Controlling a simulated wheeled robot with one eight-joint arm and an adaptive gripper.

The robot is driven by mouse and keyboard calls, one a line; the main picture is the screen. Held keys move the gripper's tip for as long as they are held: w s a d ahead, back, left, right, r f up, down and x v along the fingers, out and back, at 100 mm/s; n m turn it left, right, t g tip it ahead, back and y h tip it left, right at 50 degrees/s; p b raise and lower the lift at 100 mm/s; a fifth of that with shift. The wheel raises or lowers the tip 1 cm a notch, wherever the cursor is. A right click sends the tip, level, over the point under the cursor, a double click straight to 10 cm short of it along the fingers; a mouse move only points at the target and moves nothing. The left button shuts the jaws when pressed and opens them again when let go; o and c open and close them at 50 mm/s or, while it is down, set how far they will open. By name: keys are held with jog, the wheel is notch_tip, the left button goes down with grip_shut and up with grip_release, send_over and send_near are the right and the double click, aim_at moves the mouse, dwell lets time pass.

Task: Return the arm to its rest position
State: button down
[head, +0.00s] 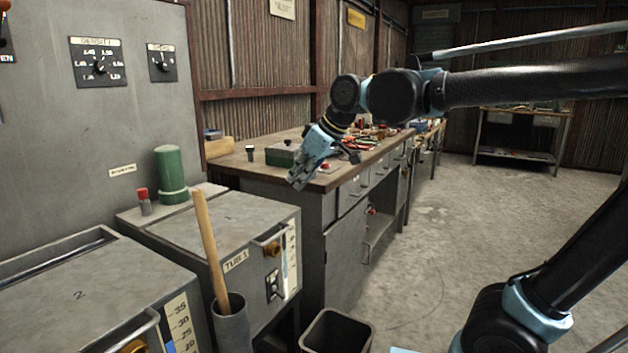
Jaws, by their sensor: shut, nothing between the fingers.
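My gripper (301,178) is at the end of my arm, which reaches in from the right side of the head view. The gripper points down and to the left, in front of the near corner of the wooden-topped workbench (235,167). Its fingers are together and nothing shows between them. My arm is stretched out, with a long black link running across the top right of the view. I cannot tell exactly how far the fingers are from the bench edge.
Grey tub 1 (215,215) stands below left, with a wooden-handled tool (207,245) upright beside it. A green cylinder (170,172) stands behind the tub. A dark bin (340,330) is on the floor. The concrete floor (480,215) is open at right.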

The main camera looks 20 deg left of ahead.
jog(key=w+d+f+m+t+h, duration=0.1)
jog(key=w+d+f+m, duration=0.15)
jog(key=d, duration=0.55)
jog(key=w+d+f+m+h, duration=0.15)
jog(key=w+d+f, duration=0.25)
jog(key=d, duration=0.4)
jog(key=w+d+f+m+t+h, duration=0.1)
jog(key=w+d+f+m, duration=0.25)
jog(key=d, duration=0.45)
jog(key=s+d+f+m+h, duration=0.1)
jog(key=s+d+f+m, duration=0.1)
jog(key=d+f, duration=0.3)
jog(key=s+d+f+m+h, duration=0.1)
jog(key=s+d+f+m, duration=0.2)
jog(key=d, duration=0.6)
jog(key=s+d+f+m+g+h, duration=0.1)
jog(key=s+d+f+m, duration=0.1)
jog(key=s+d+f, duration=0.2)
jog(key=d+f, duration=0.3)
jog(key=d, duration=0.1)
jog(key=shift+f+m, duration=0.15)
jog(key=shift+m, duration=0.2)
jog(key=shift+s, duration=0.1)
